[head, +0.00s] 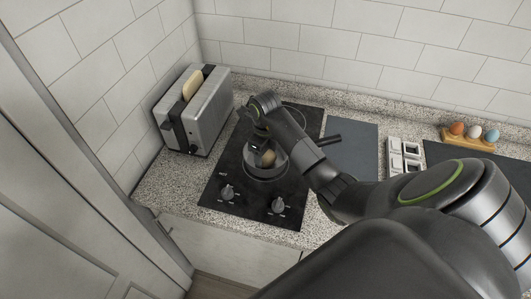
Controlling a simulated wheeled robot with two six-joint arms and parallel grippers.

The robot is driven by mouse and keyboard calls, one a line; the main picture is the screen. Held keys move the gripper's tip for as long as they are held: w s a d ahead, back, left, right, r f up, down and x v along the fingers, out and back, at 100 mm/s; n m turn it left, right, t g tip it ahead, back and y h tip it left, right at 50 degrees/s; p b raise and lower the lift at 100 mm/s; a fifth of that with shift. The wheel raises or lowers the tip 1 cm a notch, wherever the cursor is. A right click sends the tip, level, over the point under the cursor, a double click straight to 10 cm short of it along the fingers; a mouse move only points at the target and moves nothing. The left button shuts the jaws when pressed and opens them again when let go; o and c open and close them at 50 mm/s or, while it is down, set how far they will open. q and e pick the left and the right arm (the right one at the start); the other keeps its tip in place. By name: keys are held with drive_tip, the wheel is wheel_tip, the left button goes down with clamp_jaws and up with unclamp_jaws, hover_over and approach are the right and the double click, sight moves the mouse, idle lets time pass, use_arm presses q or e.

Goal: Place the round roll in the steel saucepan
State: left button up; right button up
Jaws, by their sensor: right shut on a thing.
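The steel saucepan (282,167) stands on the black cooktop, its dark handle pointing right. The tan round roll (267,158) shows inside the pan's rim. My right gripper (264,148) reaches down over the pan from above and is shut on the roll. The fingers are small and partly hidden by my own wrist, and I cannot tell whether the roll touches the pan's bottom. My left gripper is not in view.
A steel toaster (207,113) with a bread slice stands left of the cooktop (230,172). Two knobs sit at its front. A dark board (352,150), a white switch-like block (404,157) and an egg holder (468,141) with coloured eggs lie right. Tiled walls close the back.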

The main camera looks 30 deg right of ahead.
drive_tip(key=o, duration=0.5)
drive_tip(key=shift+f, duration=0.2)
drive_tip(key=o, duration=0.4)
drive_tip(key=shift+o, duration=0.2)
drive_tip(key=shift+r, duration=0.1)
